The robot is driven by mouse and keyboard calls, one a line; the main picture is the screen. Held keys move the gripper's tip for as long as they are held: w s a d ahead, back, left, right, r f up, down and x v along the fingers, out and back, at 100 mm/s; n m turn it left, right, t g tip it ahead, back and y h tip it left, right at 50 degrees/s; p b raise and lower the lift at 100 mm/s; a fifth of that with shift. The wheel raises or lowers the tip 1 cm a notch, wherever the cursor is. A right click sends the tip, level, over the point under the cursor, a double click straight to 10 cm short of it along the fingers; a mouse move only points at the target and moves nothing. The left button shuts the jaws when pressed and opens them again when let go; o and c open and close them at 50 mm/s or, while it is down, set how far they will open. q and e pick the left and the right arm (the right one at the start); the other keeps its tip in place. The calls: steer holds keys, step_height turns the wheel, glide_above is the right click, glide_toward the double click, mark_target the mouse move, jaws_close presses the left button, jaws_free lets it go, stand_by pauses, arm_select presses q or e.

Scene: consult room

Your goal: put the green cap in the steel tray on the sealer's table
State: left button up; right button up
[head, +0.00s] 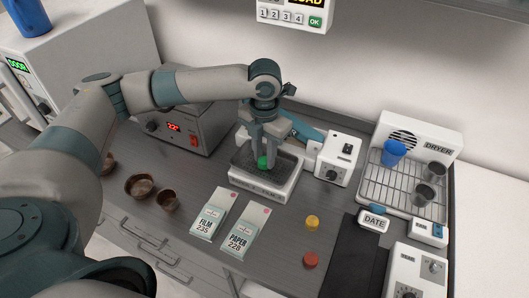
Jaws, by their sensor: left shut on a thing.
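My left gripper (264,158) points down over the steel tray (243,184) in the middle of the counter. It is shut on the green cap (264,162), which shows between and below the fingertips. The cap is within the tray's outline; I cannot tell whether it touches the tray floor. The tray is shallow, with a dark floor and a pale front. The sealer (335,158) stands just right of the tray, its blue arm partly hidden behind my gripper. My right gripper is not in view.
A yellow cap (312,223) and a red cap (310,260) lie at front right. FILM (212,215) and PAPER (245,231) packs lie before the tray. Brown bowls (140,186) sit left. A dryer rack (400,187) with cups stands right. A grey box (185,128) stands behind left.

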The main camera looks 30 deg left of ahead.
mark_target(265, 159)
arm_select(q)
steer(key=o, duration=1.1)
steer(key=shift+f, duration=0.1)
steer(key=shift+r, duration=0.2)
step_height(265, 159, up, 12)
steer(key=b, duration=0.3)
steer(key=shift+s+f, duration=0.1)
stand_by(0.3)
